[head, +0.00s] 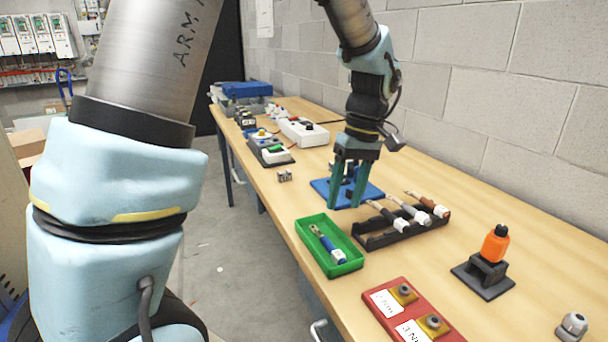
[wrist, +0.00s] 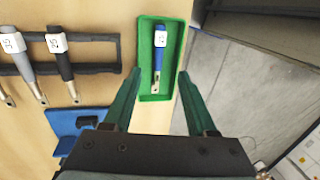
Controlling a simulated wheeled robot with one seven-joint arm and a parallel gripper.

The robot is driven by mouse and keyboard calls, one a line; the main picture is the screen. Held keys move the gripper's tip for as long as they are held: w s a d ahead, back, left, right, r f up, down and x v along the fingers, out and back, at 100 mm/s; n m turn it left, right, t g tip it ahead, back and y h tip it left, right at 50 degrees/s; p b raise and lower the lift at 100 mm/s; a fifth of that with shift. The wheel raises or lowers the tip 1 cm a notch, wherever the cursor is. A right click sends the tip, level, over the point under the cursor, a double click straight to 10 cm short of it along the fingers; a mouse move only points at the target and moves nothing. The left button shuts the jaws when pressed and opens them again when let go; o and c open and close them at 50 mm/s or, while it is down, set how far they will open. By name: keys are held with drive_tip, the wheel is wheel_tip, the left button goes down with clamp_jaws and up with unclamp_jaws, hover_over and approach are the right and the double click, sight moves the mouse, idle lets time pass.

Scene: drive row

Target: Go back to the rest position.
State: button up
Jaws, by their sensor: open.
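My gripper (head: 346,186) is open with nothing between its teal fingers. In the head view it hangs over the workbench, in front of or above the blue plate (head: 375,192). In the wrist view my gripper (wrist: 158,88) points toward the green tray (wrist: 147,70), whose near end lies between the fingertips. A blue-handled tool with a white label (wrist: 158,62) lies in the tray; it also shows in the head view (head: 328,245). I cannot tell the exact height of the fingertips above the bench.
A black rack (head: 375,240) with several handled tools stands right of the green tray (head: 330,270). White and dark boxes stand farther back. A block wall borders the bench.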

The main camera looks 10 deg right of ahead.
drive_tip(key=a+f+m+t+h, duration=0.1)
drive_tip(key=a+f, duration=0.1)
drive_tip(key=a, duration=1.1)
drive_tip(key=a+f+m+t+h, duration=0.1)
drive_tip(key=a+f+m, duration=0.1)
drive_tip(key=a, duration=1.2)
drive_tip(key=shift+w, duration=0.35)
drive_tip(key=shift+a, duration=0.1)
